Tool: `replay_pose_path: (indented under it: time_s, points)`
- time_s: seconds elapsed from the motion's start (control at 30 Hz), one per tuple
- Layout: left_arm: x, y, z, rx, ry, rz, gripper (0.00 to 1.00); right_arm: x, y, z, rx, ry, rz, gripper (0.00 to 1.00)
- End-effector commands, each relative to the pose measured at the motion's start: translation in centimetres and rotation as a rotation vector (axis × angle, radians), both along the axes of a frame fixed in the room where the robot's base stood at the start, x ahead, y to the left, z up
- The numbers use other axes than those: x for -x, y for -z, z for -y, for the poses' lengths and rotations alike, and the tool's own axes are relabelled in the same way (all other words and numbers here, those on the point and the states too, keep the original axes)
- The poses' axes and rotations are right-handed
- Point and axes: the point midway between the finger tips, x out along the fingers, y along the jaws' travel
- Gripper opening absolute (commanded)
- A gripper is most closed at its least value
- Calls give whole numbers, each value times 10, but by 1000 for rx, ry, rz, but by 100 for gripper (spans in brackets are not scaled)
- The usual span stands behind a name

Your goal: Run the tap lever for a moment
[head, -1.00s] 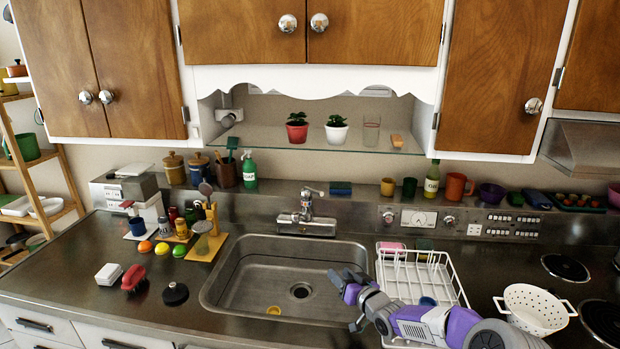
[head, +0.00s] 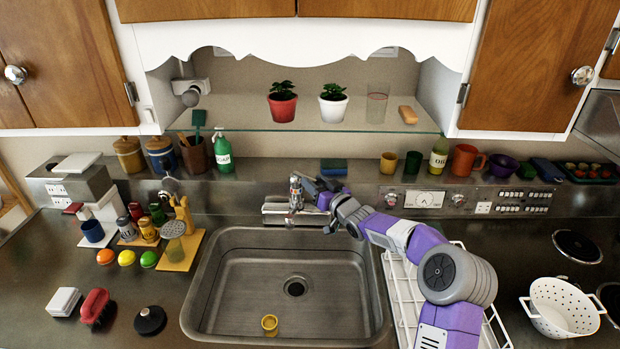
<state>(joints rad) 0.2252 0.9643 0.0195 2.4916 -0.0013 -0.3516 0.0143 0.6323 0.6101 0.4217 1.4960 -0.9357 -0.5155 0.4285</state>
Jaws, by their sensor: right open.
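The metal tap (head: 294,196) stands at the back edge of the steel sink (head: 225,290), its spout facing me. My right gripper (head: 308,186) is open, its fingertips right beside the tap's upper part on the right side. The tap lever is mostly hidden behind the gripper, and I cannot tell whether the fingers touch it. No water stream is visible. My left gripper is not in view.
A white dish rack (head: 404,290) stands right of the sink beneath my right arm. A yellow cup (head: 269,324) lies in the basin. A glass shelf (head: 300,127) with potted plants hangs above the tap.

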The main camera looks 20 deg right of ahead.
Motion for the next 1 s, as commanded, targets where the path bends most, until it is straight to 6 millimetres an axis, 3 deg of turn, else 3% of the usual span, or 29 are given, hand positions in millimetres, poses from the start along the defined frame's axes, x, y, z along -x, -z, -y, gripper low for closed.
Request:
replay_pose_path:
  time_s: [0.2,0.57,0.67,0.87,1.0]
  points:
    - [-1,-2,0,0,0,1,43,-21,0,-4,-2,-1,1,45]
    - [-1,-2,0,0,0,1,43,-25,0,-5,-1,0,-1,45]
    - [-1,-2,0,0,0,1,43,-25,0,-5,-1,0,0,34]
    - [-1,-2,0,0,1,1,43,-25,0,-4,0,0,0,3]
    - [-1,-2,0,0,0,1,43,-25,0,-4,0,0,0,0]
